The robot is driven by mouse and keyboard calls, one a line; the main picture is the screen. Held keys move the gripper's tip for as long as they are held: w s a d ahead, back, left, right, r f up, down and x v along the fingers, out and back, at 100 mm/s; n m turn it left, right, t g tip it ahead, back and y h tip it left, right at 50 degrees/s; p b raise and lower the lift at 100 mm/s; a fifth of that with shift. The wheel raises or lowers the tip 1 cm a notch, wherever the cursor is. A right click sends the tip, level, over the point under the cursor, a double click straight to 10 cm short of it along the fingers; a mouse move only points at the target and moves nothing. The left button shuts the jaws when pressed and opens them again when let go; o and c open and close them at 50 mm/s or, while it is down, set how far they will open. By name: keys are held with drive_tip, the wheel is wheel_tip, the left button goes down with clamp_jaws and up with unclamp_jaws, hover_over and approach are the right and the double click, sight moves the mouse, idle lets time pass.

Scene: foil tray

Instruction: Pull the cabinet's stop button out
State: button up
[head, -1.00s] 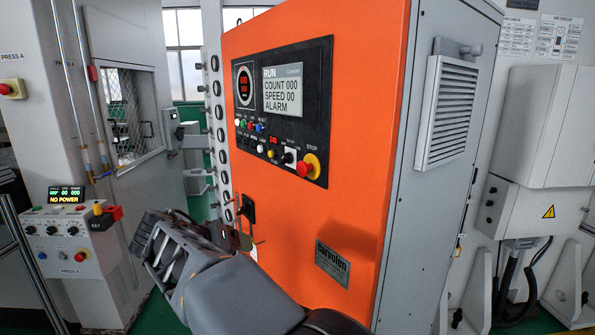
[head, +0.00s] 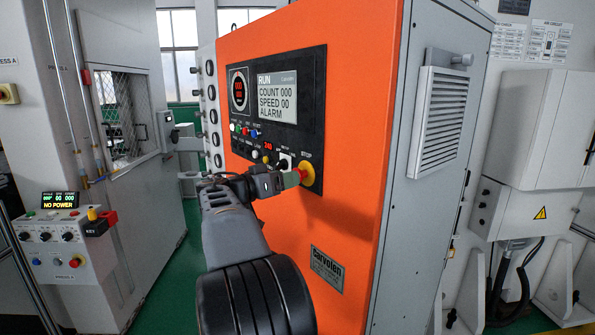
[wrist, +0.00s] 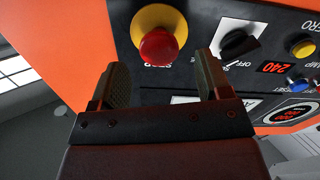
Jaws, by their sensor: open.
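The cabinet (head: 345,150) has an orange front with a black control panel (head: 236,70). The stop button is a red mushroom head (wrist: 159,46) on a yellow round collar (wrist: 155,17), at the panel's lower right corner. In the head view the collar (head: 309,175) shows, and the red head is largely hidden by my gripper (head: 297,178). In the wrist view my gripper (wrist: 163,78) is open and empty. Its two fingers stand apart, one to each side of the red head's line and just short of it. I cannot tell whether the button is pressed in.
A black selector knob (wrist: 236,44) on a white plate sits close beside the stop button. Coloured buttons and a red 240 readout (wrist: 271,67) lie further along the panel. A second control box (head: 65,240) reading NO POWER stands at the left.

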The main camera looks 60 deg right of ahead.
drive_tip(key=shift+p+x, duration=0.6)
drive_tip(key=shift+x, duration=1.65)
